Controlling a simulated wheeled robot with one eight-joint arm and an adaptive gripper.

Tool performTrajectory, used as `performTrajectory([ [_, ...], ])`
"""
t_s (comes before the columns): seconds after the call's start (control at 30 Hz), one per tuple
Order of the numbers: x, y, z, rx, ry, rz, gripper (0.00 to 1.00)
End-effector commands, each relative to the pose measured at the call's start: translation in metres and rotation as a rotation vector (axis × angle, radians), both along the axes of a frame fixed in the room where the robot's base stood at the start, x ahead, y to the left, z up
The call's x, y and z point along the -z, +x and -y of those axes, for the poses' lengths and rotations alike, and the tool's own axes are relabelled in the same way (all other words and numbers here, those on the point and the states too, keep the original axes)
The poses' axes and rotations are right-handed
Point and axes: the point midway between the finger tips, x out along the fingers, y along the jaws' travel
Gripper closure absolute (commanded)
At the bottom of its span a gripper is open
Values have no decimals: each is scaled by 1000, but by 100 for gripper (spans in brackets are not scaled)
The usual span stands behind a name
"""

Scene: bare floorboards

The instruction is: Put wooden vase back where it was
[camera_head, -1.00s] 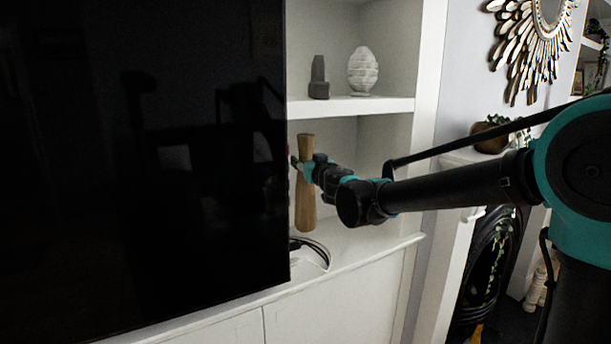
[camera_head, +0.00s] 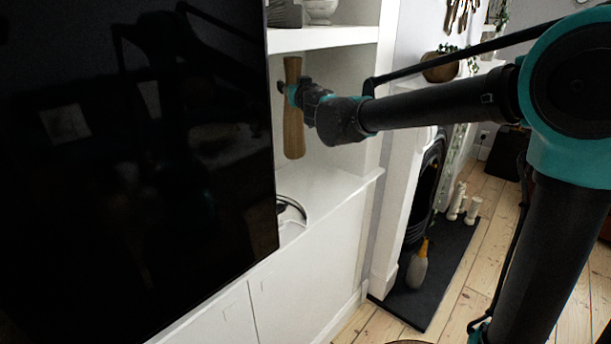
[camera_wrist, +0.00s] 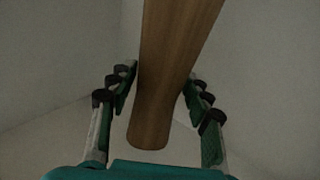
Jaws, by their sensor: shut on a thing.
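The wooden vase (camera_head: 293,125) is a tall, light-brown piece with a narrowed waist. It stands upright in the alcove to the right of the black screen, with its base apparently above the white cabinet top (camera_head: 322,182). My gripper (camera_head: 291,94) is shut on it at its waist, reaching in from the right. In the wrist view the vase (camera_wrist: 167,70) runs between the two green-and-black fingers of my gripper (camera_wrist: 160,92), one on each side.
The large black screen (camera_head: 130,180) is close to the left of the vase. A white shelf (camera_head: 320,38) with a grey ornament (camera_head: 284,14) and a pale ornament (camera_head: 320,10) is above. A coiled cable (camera_head: 291,210) lies on the cabinet top below. A fireplace is to the right.

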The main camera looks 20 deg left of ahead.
Motion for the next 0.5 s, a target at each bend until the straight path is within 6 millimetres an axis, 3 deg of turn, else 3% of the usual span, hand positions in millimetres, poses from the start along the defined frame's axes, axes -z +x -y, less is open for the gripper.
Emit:
performTrajectory([
  [0.13,9,1,-1,5,0,0,100],
  [0.3,37,1,-1,5,0,0,100],
  [0.5,58,1,-1,5,0,0,100],
])
